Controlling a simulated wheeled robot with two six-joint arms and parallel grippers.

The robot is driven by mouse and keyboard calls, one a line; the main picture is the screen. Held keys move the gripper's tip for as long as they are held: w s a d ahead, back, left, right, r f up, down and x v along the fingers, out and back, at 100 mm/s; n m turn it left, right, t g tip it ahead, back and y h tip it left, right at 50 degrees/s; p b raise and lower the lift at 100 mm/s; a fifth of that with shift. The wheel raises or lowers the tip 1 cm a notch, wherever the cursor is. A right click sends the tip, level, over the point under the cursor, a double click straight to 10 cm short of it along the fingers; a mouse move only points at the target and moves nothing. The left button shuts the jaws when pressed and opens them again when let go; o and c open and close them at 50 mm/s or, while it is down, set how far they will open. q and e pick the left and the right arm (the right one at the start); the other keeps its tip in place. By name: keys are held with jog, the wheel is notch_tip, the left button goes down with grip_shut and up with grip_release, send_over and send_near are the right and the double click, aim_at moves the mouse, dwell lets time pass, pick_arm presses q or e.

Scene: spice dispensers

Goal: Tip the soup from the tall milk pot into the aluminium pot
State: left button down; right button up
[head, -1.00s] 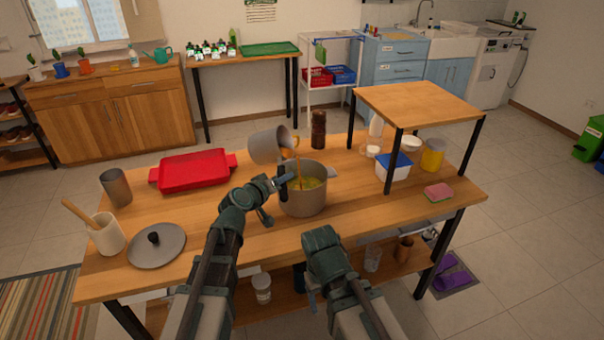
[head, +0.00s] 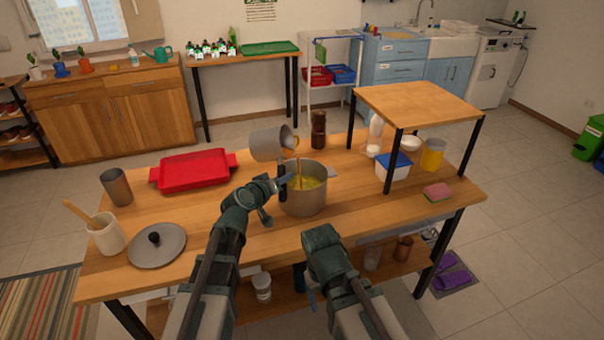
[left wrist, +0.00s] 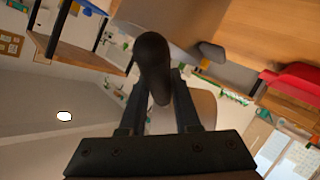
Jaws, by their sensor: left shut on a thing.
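The tall grey milk pot (head: 268,144) is tilted on its side above the aluminium pot, its mouth towards the right. A thin orange-brown stream of soup (head: 299,170) runs from its mouth into the aluminium pot (head: 305,200), where yellowish soup shows inside. My left gripper (head: 284,182) is shut on the milk pot's dark handle, which shows between the fingers in the left wrist view (left wrist: 153,65). My right gripper (head: 312,298) is low at the table's front edge, apart from both pots; its fingers are too unclear to judge.
A pot lid (head: 157,246), a utensil crock (head: 107,234) and a metal cup (head: 116,187) stand at left. A red tray (head: 193,170) lies behind. A dark brown grinder (head: 318,130) stands behind the pots. A small raised shelf (head: 420,103) stands at right.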

pick_arm(q)
jog(key=shift+s+d+m+y+p, duration=0.15)
jog(key=shift+d+m+y+p, duration=0.15)
jog(key=shift+d+m+y, duration=0.3)
dwell(0.7)
jog(key=shift+f+m+y+b, duration=0.3)
jog(key=shift+f+m+b, duration=0.2)
jog(key=shift+f+b, duration=0.15)
dwell(0.7)
